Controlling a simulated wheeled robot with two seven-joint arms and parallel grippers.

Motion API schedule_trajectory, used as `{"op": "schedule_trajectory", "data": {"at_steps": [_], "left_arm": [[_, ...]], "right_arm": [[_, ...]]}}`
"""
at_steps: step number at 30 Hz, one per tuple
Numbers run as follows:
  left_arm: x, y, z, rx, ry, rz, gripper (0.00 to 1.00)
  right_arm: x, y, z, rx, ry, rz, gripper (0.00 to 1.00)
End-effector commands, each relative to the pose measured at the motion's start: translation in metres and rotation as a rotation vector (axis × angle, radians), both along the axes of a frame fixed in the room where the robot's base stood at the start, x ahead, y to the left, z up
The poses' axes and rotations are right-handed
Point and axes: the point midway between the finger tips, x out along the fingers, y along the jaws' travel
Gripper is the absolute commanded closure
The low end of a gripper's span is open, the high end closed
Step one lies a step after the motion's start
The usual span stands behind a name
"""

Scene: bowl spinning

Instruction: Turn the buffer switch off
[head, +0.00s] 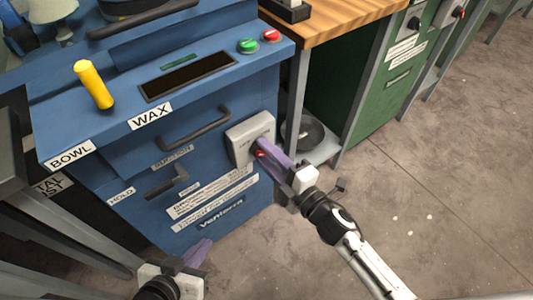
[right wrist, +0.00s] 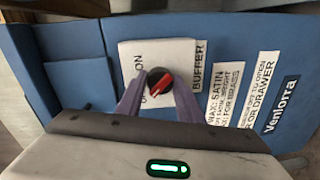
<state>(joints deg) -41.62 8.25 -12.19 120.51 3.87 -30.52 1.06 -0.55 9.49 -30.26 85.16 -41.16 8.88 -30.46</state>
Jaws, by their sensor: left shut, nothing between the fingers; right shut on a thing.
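The buffer switch is a black round knob with a red pointer (right wrist: 160,81) on a pale plate (right wrist: 132,58) labelled BUFFER. In the head view the grey switch box (head: 238,135) sits on the blue machine's front, right of the drawers. My right gripper (head: 265,150) is shut on the knob, with its purple fingers on either side (right wrist: 158,92). The red pointer lies diagonally in the wrist view. "ON" shows at the plate's upper left; the other position label is partly hidden by a finger. My left gripper (head: 204,246) is shut and empty, low in front of the machine.
The blue machine (head: 100,130) has a yellow lever (head: 93,85), green (head: 248,46) and red (head: 271,35) buttons, and drawer handles (head: 195,128). A wooden bench (head: 335,20) and green cabinet (head: 355,90) stand to the right. The floor (head: 440,190) at right is clear.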

Motion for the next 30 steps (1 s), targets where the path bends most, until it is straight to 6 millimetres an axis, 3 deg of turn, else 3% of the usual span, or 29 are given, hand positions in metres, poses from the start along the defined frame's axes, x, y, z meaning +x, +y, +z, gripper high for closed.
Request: {"op": "schedule_trajectory", "data": {"at_steps": [14,15,18,30], "left_arm": [[-0.0029,-0.0004,-0.0010,-0.001,0.005,0.000,1.00],[-0.0027,-0.0004,-0.0009,-0.001,0.004,0.000,1.00],[-0.0016,-0.0005,-0.0002,-0.001,0.002,0.000,1.00],[0.0016,-0.0005,0.0036,-0.001,-0.005,-0.001,1.00]], "right_arm": [[-0.0009,-0.0005,-0.0018,-0.018,-0.008,0.000,0.89],[-0.0009,-0.0005,-0.0018,-0.017,-0.007,0.000,0.63],[-0.0007,-0.0004,-0.0016,-0.016,-0.007,0.001,0.48],[-0.0073,-0.0053,0.0003,-0.013,-0.006,-0.001,0.48]]}}
